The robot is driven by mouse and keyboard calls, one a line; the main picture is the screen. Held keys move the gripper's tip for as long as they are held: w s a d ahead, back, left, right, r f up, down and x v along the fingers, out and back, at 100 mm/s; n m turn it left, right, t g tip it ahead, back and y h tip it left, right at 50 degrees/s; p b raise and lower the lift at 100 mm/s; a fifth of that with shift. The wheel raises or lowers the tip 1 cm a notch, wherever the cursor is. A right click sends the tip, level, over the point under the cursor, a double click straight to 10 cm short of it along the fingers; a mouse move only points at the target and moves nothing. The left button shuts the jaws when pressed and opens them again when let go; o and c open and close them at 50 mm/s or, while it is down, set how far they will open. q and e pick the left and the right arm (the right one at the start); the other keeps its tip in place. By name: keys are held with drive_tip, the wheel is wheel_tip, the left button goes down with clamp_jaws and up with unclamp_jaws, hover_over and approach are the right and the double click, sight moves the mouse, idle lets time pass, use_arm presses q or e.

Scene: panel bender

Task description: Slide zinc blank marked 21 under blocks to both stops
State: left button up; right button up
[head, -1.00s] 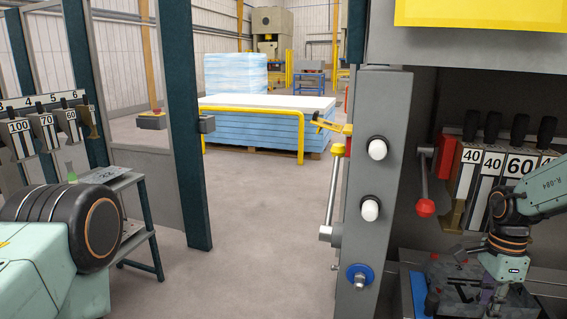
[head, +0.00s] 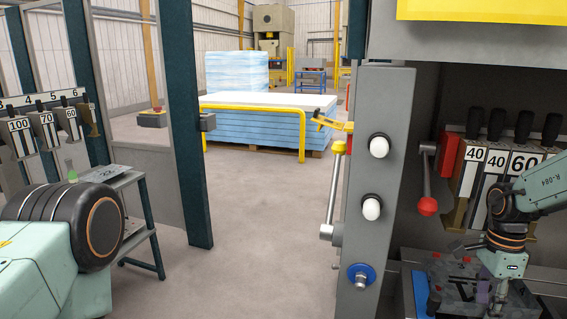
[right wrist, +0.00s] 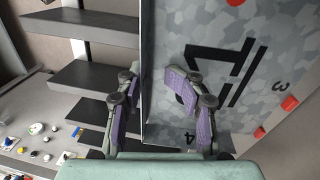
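The grey mottled zinc blank (head: 455,284) lies at the lower right of the head view, below the numbered blocks. In the right wrist view the blank (right wrist: 235,75) fills the upper right, with large black marks, partly hidden by a finger, and small figures 3 and 4. My right gripper (right wrist: 157,98) has its purple-padded fingers apart, one over the blank's face and one beyond its left edge. I see no pad closed on the sheet. The gripper also shows in the head view (head: 492,292). The blocks (head: 490,170) marked 40, 40 and 60 hang above. My left gripper is out of view.
Red pieces (right wrist: 290,103) sit along the blank's right side. Dark shelves (right wrist: 85,73) stand at left in the wrist view. The machine's grey column (head: 375,200) with white knobs stands left of the blank. A red-knobbed lever (head: 427,205) hangs beside the blocks. Middle floor is clear.

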drive_tip(key=shift+o, duration=1.1)
wheel_tip(320, 180, up, 10)
